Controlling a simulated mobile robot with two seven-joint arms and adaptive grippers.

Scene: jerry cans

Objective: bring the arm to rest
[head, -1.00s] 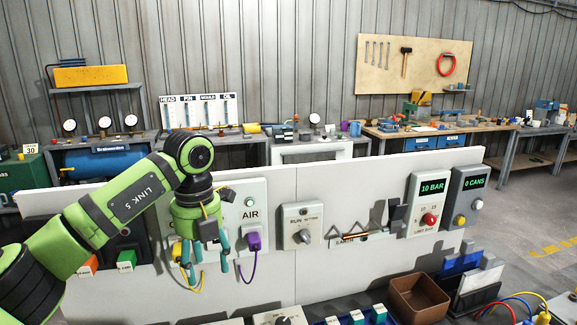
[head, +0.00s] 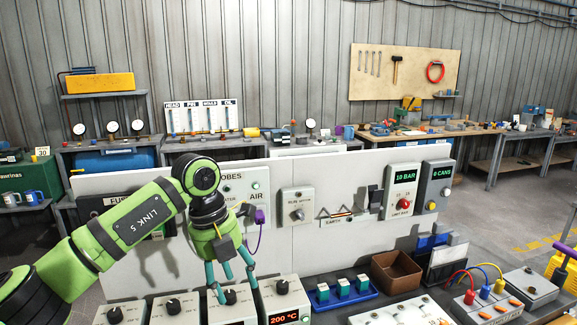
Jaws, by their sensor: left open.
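My left arm comes in from the left in the head view, and its gripper (head: 232,281) points down with its teal fingers apart. The fingers hang in front of the white panel (head: 335,268), over or close to the control boxes along the bottom; the exact gap cannot be told. No object shows between the fingers. A purple plug (head: 261,215) sits at the AIR socket just right of the gripper's wrist. My arm hides part of the panel and some of its labels. My right gripper is not in view.
White boxes with black knobs stand below the gripper, one box (head: 284,299) showing 200 °C. A blue tray (head: 342,291) holds teal-and-white blocks. A brown bin (head: 397,272) and a box with coloured cables (head: 487,304) stand to the right. Open floor (head: 520,215) lies at far right.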

